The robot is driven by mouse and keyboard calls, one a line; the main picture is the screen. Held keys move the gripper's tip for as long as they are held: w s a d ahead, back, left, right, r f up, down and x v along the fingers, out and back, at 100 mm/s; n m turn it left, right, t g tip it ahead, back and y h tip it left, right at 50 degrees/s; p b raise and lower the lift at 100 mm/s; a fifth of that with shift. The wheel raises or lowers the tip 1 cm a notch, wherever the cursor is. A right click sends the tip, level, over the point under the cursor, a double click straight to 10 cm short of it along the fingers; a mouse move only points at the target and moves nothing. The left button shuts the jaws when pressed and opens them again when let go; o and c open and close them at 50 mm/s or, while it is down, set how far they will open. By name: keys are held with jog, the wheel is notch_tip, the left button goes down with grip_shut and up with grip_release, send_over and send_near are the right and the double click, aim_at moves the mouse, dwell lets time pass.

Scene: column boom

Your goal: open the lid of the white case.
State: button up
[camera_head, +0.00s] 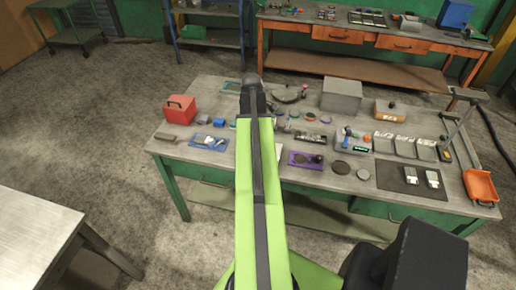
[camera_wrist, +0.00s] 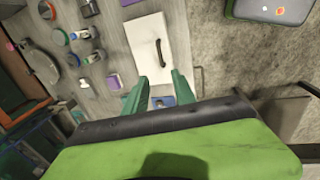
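The white case (camera_wrist: 147,48) lies on the grey table in the wrist view, showing a flat white top with a dark curved handle (camera_wrist: 159,53). Its lid looks closed. My gripper (camera_wrist: 160,76) is open, with its two teal fingers apart and nothing between them. The fingertips appear just at the lower edge of the case in the wrist view; whether they touch it I cannot tell.
On the table are a red case (camera_head: 180,109), a blue tray (camera_head: 209,142), a purple tray (camera_head: 306,160), a grey box (camera_head: 341,95) and a dark mat (camera_head: 406,178). A purple block (camera_wrist: 112,81) lies near the white case.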

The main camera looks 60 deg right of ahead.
jog(key=d+f+b, duration=0.1)
jog(key=f+b, duration=0.3)
jog(key=f, duration=0.1)
jog(key=d+f+b, duration=0.1)
jog(key=f+b, duration=0.4)
jog(key=w+d+f+b, duration=0.1)
jog(key=f+b, duration=0.4)
jog(key=shift+f, duration=0.25)
jog(key=shift+r, duration=0.1)
grip_shut()
dwell(0.4)
